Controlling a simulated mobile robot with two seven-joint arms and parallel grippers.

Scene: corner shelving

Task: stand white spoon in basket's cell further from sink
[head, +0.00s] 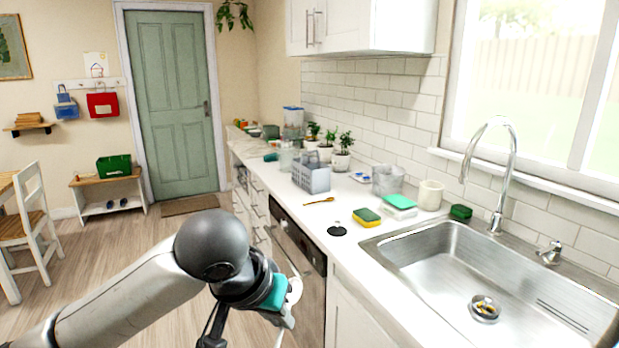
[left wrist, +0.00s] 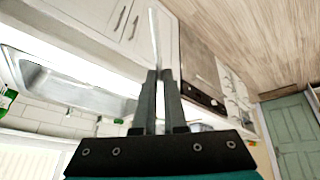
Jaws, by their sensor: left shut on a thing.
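My left gripper (head: 286,316) is in front of the counter's cabinets, low in the head view. In the left wrist view its two fingers (left wrist: 159,78) are closed on the white spoon (left wrist: 154,36), whose thin pale length sticks out past the fingertips. In the head view the spoon is mostly hidden by the gripper. The grey basket (head: 312,180) stands on the counter beyond the gripper, with a raised handle. Its cells are too small to make out clearly. The sink (head: 408,262) is at the right. My right gripper is out of view.
A wooden spoon (head: 319,201), a yellow-green sponge (head: 366,218), a teal-topped sponge (head: 399,202), a clear container (head: 387,182) and a white cup (head: 431,195) lie between basket and sink. Potted plants (head: 342,158) stand behind the basket. The counter's front edge is mostly clear.

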